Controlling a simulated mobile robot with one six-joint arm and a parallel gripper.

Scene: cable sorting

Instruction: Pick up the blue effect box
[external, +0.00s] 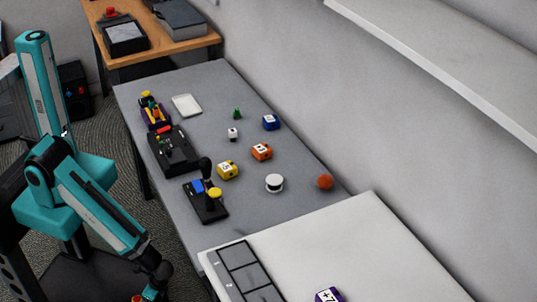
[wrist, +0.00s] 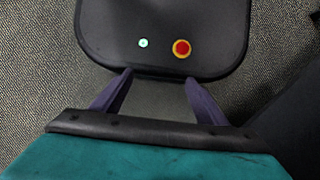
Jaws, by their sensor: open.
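The blue effect box (external: 271,123) sits at the far right part of the grey table, close to the wall, with a pale top. It does not show in the wrist view. My gripper is low at the bottom left in the external view, off the table's near side and well away from the box. In the wrist view my gripper (wrist: 160,98) has its two purple fingers apart, with nothing between them. It faces a black panel with a red button, above the carpet.
An orange box (external: 262,152), a yellow box (external: 228,170), a small white box (external: 233,134) and a green piece (external: 237,114) stand near the blue box. A joystick (external: 206,190) and black control panel (external: 174,150) line the left edge.

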